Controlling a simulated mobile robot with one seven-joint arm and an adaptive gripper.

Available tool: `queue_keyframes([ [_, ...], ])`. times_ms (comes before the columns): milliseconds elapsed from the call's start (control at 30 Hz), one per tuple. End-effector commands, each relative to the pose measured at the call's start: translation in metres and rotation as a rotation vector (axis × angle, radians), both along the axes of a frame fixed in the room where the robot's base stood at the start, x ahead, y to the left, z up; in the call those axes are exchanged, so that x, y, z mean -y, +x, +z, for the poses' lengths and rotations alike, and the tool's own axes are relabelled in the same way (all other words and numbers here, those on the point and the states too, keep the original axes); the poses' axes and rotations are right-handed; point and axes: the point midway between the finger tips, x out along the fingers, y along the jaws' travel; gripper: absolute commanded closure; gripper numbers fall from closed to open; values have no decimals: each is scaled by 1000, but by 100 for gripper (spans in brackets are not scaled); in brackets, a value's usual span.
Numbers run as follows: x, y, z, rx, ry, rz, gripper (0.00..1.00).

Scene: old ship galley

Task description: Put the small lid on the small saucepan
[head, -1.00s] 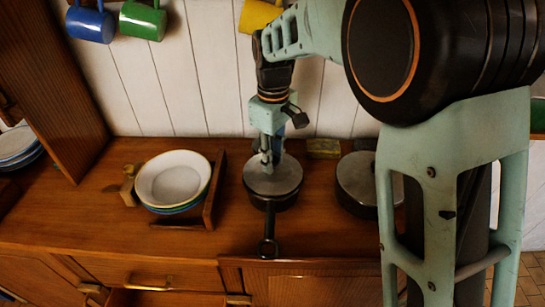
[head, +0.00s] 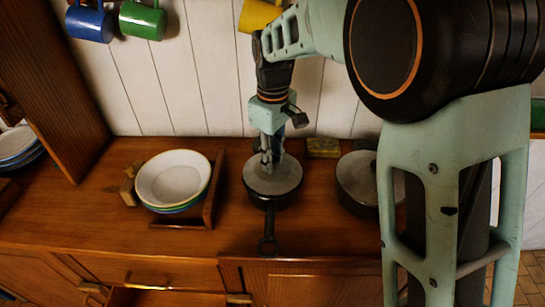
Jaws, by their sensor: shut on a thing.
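The small saucepan (head: 271,204) stands on the wooden counter, its dark handle pointing toward the front edge. The grey round small lid (head: 288,178) lies over the top of the saucepan and looks level. Whether its rim is fully seated all round cannot be told from here. My gripper (head: 267,163) points down at the middle of the lid, shut on the lid's knob, which the fingers mostly hide.
A wooden rack (head: 213,190) with stacked bowls (head: 172,178) is to the left. A small yellowish block (head: 323,147) lies near the wall. Mugs (head: 143,20) hang above.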

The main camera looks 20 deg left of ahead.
Motion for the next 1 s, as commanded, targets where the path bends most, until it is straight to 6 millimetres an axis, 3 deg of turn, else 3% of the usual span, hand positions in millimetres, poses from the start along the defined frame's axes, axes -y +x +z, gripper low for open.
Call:
queue_keyframes([
  [733, 0, 1, -8, 1, 1, 0, 100],
  [767, 0, 1, -8, 1, 1, 0, 77],
  [933, 0, 0, -8, 1, 1, 0, 59],
  [1000, 0, 0, -8, 0, 1, 0, 58],
])
